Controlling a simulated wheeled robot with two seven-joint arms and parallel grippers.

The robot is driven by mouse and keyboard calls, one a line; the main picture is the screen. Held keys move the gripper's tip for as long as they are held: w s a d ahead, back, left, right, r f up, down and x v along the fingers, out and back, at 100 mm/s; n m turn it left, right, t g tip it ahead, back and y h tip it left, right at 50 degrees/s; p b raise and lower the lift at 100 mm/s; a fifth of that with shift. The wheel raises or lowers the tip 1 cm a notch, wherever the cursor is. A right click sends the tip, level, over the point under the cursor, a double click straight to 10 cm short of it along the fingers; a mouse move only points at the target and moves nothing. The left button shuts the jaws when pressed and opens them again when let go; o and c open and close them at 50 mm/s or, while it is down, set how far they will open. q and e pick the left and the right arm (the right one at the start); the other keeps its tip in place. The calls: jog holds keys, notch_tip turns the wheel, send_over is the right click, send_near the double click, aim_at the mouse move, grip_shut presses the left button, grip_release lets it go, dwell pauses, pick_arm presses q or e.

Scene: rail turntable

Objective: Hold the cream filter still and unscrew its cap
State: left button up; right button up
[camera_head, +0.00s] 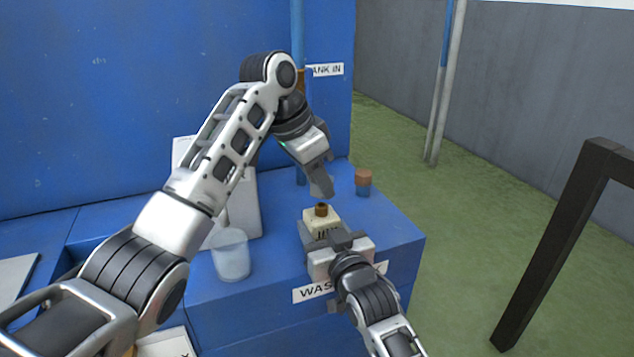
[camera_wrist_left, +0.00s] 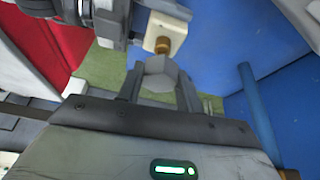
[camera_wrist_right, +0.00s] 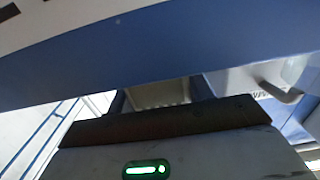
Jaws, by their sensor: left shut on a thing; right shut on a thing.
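The cream filter (camera_head: 316,220) stands at the front right of the blue bench, with a brown-brass neck (camera_head: 321,210) on top. My right gripper (camera_head: 338,243) is shut on its near side; the right wrist view shows a cream ribbed part (camera_wrist_right: 155,94) between the fingers. My left gripper (camera_head: 324,186) is above the filter, shut on a pale grey six-sided cap (camera_wrist_left: 165,75). The cap (camera_head: 318,188) appears just above the neck, with a small gap in the head view. The left wrist view also shows the neck (camera_wrist_left: 162,45) and the filter (camera_wrist_left: 166,27).
A clear beaker (camera_head: 230,258) and a white container (camera_head: 245,205) stand left of the filter. A small blue jar with a brown lid (camera_head: 363,182) stands behind, to the right. A blue wall and pipe (camera_head: 297,35) rise behind. A dark frame (camera_head: 565,220) stands at right.

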pick_arm(q)
jog(key=shift+r, duration=1.95)
pick_arm(e)
jog(key=shift+f, duration=0.1)
jog(key=o, duration=1.5)
jog(key=shift+c, duration=0.2)
